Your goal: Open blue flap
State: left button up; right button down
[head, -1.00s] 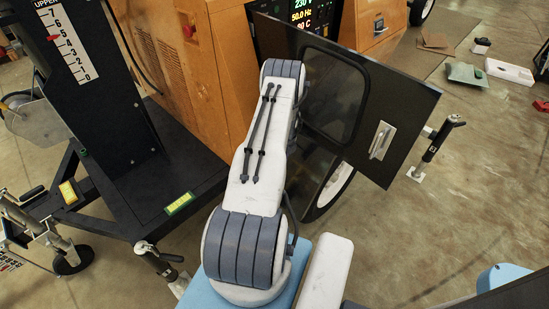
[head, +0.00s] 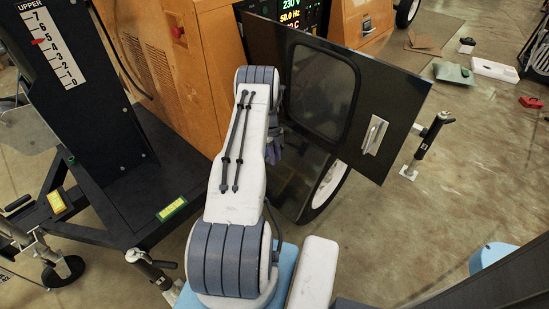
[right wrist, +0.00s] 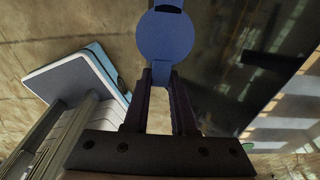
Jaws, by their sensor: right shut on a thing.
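The blue flap (right wrist: 164,38) is a round blue disc with a narrow tab, at the top middle of the right wrist view. My right gripper (right wrist: 161,78) has its dark fingers closed around the tab at the disc's lower edge. In the head view, part of my right gripper (head: 276,147) shows beyond my arm, low in front of the open dark door. The blue flap is hidden in the head view. My left gripper is in neither view.
An open dark door (head: 394,110) with a window and handle hangs from the orange generator housing (head: 155,60). A wheel (head: 328,185) stands below it. A black mast (head: 90,95) and trailer frame are at left.

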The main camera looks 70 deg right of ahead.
jog(key=shift+w, duration=0.1)
jog(key=c, duration=0.7)
grip_release()
jog(key=r, duration=0.6)
jog(key=w+r+b, duration=0.1)
jog(key=r, duration=0.2)
jog(key=shift+w+d+r, duration=0.1)
jog(key=shift+d+r, duration=0.2)
jog(key=shift+r, duration=0.4)
jog(key=shift+w, duration=0.15)
